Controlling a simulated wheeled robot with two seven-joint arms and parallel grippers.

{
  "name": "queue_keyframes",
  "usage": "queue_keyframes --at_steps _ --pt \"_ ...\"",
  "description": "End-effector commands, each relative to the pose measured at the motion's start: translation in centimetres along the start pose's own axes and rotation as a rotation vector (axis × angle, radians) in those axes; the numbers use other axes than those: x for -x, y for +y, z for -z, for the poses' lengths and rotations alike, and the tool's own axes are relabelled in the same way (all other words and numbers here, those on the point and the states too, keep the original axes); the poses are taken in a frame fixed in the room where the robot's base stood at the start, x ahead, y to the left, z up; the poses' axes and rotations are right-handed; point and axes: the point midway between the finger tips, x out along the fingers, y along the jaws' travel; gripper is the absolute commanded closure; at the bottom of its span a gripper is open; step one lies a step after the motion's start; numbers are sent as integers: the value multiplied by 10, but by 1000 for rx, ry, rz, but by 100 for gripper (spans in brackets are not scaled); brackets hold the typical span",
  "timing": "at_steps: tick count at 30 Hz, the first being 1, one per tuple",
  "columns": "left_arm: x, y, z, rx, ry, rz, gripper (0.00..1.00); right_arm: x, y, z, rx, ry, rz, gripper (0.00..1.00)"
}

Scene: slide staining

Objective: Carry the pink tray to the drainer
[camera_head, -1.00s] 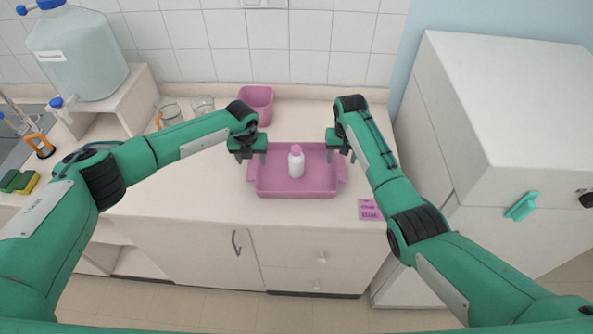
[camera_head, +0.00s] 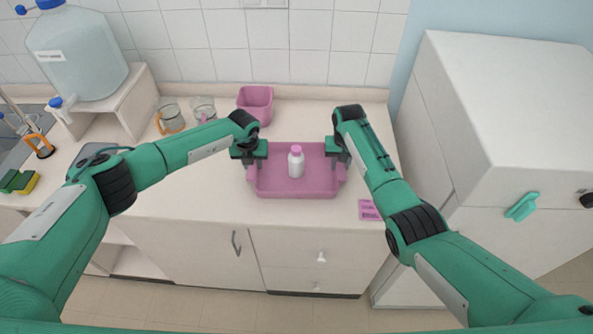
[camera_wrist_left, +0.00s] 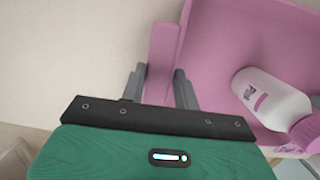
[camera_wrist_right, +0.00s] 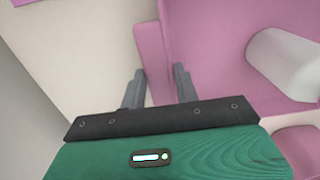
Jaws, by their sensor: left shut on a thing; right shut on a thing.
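The pink tray (camera_head: 272,188) lies level at the counter's front, with a white bottle with a pink cap (camera_head: 296,165) standing in it. My left gripper (camera_head: 251,166) is shut on the tray's left handle, which shows between the fingers in the left wrist view (camera_wrist_left: 161,65). My right gripper (camera_head: 338,164) is shut on the right handle, which shows between the fingers in the right wrist view (camera_wrist_right: 153,70). I cannot tell whether the tray touches the counter. I cannot make out a drainer for certain.
A pink bin (camera_head: 256,101) stands behind the tray, with glass beakers (camera_head: 171,117) to its left. A water carboy (camera_head: 76,55) stands on a shelf at the left, near sponges (camera_head: 22,181) and a sink. A pink label (camera_head: 369,210) lies front right. A white fridge (camera_head: 510,110) bounds the right.

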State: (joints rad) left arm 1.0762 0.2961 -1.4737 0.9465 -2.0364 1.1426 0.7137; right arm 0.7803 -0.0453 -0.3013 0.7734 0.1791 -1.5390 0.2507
Motion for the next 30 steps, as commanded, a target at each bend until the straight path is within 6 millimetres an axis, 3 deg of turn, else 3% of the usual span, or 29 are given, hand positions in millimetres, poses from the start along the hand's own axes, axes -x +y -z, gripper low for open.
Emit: queue_keyframes --at_steps 11,30 --pt "7 0 -2 0 -1 0 100 7 0 1 0 2 -1 100" --pt "51 0 -8 -1 -1 -1 100 51 1 0 0 1 -1 100"
